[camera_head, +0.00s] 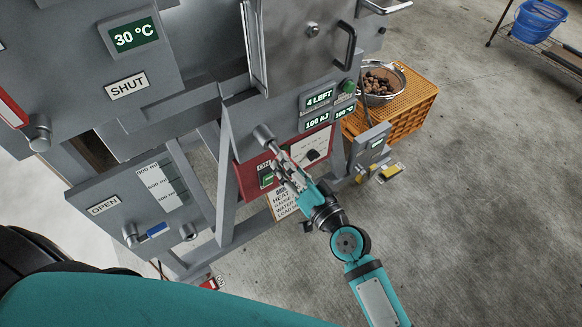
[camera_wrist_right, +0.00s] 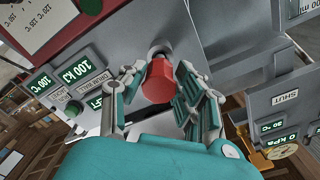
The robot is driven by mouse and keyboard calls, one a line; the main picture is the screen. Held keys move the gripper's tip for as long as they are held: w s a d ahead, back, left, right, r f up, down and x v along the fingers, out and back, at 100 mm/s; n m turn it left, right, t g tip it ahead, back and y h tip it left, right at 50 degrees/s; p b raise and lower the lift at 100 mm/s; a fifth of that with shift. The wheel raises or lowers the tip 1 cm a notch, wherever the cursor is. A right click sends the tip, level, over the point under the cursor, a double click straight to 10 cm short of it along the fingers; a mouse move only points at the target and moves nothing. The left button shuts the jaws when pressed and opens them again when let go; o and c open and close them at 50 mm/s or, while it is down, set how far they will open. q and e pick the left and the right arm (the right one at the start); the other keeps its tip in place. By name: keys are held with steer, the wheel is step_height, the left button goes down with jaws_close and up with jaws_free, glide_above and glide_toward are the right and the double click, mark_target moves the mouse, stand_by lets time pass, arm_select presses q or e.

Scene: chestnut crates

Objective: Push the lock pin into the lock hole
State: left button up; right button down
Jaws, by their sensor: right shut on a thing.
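The lock pin shows in the right wrist view as a red knob (camera_wrist_right: 158,84) with a short metal shaft behind it, against the grey machine face. My right gripper (camera_wrist_right: 158,92) is shut on the red knob, with one finger on each side. In the head view my right gripper (camera_head: 280,160) reaches up to a short grey cylinder (camera_head: 264,134) on the machine's front, and its fingers cover the red knob. The lock hole cannot be made out; I cannot tell how deep the pin sits. My left gripper is not in view.
The grey machine (camera_head: 205,125) has a red-framed gauge panel (camera_head: 312,150) close beside my right gripper. A handle (camera_head: 347,45) sticks out above. An orange crate (camera_head: 408,105) bearing a metal bowl of chestnuts (camera_head: 380,82) stands to the right. The floor at lower right is clear.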

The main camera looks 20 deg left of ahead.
mark_target(279, 152)
steer(key=shift+b+x, duration=0.35)
steer(key=shift+x, duration=1.8)
steer(key=c, duration=0.9)
jaws_free()
steer(key=shift+s, duration=0.1)
